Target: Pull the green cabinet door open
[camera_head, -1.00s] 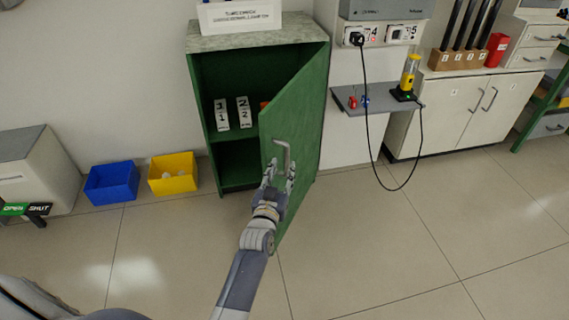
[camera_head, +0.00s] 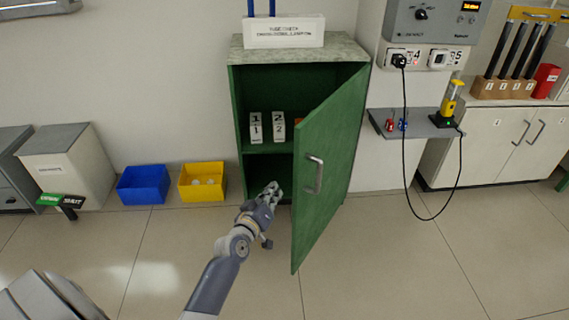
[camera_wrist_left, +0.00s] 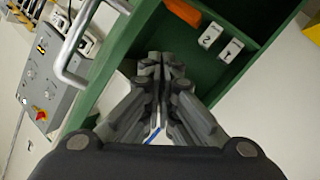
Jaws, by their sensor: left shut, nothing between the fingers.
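The green cabinet door (camera_head: 330,160) stands part open, swung out on its right-hand hinge side. Its grey bar handle (camera_head: 314,174) is on the outer face; the handle also shows in the left wrist view (camera_wrist_left: 76,40). My left gripper (camera_head: 272,190) is shut and empty, just left of the door's free edge and in front of the cabinet's lower opening. It is apart from the handle. In the left wrist view my fingers (camera_wrist_left: 165,62) are together, with the cabinet interior beyond them. My right gripper is not in view.
Inside the cabinet (camera_head: 242,120) two white numbered blocks stand on the shelf, with an orange item partly hidden by the door. A blue bin (camera_head: 143,185) and a yellow bin (camera_head: 203,182) sit on the floor to the left. A grey wall shelf (camera_head: 390,128) with a hanging black cable is at right.

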